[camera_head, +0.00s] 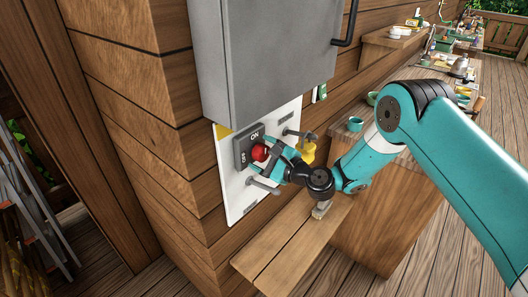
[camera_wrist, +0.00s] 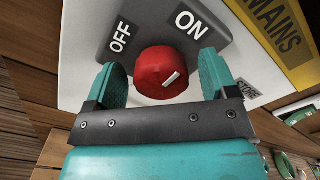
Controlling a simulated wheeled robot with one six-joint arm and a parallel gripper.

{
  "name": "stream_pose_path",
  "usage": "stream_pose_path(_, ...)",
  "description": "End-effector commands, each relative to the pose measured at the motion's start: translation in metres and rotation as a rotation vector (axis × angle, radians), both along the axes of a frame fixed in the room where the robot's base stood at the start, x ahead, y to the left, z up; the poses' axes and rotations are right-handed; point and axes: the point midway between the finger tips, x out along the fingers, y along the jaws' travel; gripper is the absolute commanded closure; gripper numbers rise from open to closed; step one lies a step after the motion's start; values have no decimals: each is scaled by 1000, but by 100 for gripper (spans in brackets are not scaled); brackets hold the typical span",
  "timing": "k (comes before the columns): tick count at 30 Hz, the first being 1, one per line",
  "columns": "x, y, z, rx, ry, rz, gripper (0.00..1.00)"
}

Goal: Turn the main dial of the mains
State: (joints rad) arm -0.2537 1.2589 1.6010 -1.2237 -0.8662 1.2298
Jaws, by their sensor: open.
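The main dial (camera_wrist: 161,76) is a round red knob with a white pointer mark, on a grey plate (camera_wrist: 145,32) marked OFF at the left and ON at the right in the wrist view. The white mark sits on the dial's lower right side. The dial also shows in the head view (camera_head: 260,152), on a white panel (camera_head: 231,186) on the wooden wall. My gripper (camera_wrist: 163,78) is open, with one teal finger on each side of the dial. A gap shows beside the left finger; I cannot tell whether the right finger touches.
A yellow MAINS label (camera_wrist: 279,42) is beside the plate. A grey cabinet (camera_head: 265,55) hangs above the panel. Metal pegs stick out of the panel, with a yellow item (camera_head: 308,152) near one. A wooden bench (camera_head: 290,245) stands below my gripper.

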Motion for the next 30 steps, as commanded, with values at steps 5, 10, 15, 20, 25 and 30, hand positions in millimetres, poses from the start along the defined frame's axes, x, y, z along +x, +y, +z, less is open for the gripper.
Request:
stream_pose_path(5, 0, 0, 0, 0, 0, 0, 37)
stream_pose_path(10, 0, 0, 0, -1, -1, 0, 70)
stream_pose_path(15, 0, 0, -1, -4, -6, 0, 70)
stream_pose_path(20, 0, 0, -2, -27, -35, 0, 70)
stream_pose_path(25, 0, 0, -5, -82, -107, -1, 70)
stream_pose_path(30, -1, 0, -7, -167, -216, 0, 70)
